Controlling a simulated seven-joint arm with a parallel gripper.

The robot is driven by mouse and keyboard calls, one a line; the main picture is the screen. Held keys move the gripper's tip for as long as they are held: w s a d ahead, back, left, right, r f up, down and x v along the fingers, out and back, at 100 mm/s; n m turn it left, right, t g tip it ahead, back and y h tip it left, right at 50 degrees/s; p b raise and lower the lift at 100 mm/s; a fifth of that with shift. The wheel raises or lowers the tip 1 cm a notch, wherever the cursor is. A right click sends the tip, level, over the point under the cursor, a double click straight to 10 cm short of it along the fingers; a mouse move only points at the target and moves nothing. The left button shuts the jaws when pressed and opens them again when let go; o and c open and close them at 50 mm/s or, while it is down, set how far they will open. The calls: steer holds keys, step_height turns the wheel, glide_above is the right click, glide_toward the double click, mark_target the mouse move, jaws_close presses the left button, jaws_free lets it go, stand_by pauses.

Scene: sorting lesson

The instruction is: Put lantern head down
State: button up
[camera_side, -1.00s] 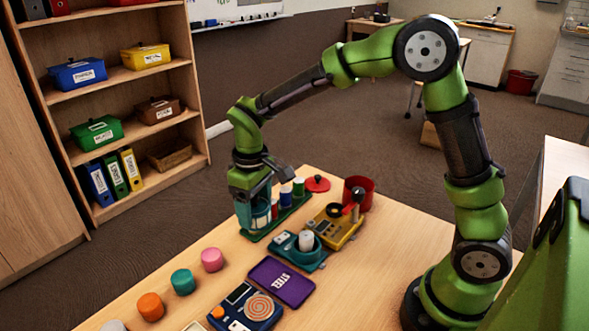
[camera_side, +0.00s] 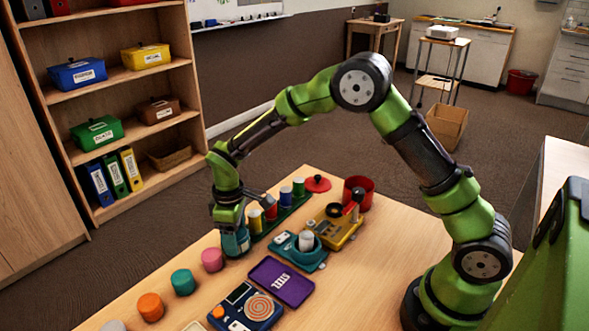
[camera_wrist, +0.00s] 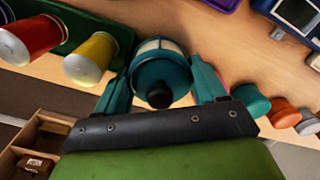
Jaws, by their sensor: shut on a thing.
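The lantern head (camera_side: 236,244) is teal with pale cream panels. It is in my gripper (camera_side: 234,236), at the table's far edge just left of the green rack. In the wrist view the lantern head (camera_wrist: 158,48) is between my two teal fingers, its dark round knob towards the camera. My gripper (camera_wrist: 161,84) is shut on it. Its lower end is close to the table; I cannot tell whether it touches. A teal base (camera_side: 299,253) with a white cylinder (camera_side: 306,241) stands to its right.
The green rack (camera_side: 283,214) holds yellow, red, blue and green cylinders. A pink cylinder (camera_side: 212,259) is close on the left, then teal (camera_side: 183,282) and orange ones (camera_side: 150,307).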

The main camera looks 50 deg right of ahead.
steer(key=shift+f, duration=0.3)
steer(key=shift+f, duration=0.15)
steer(key=o, duration=1.1)
steer(key=shift+c, duration=0.2)
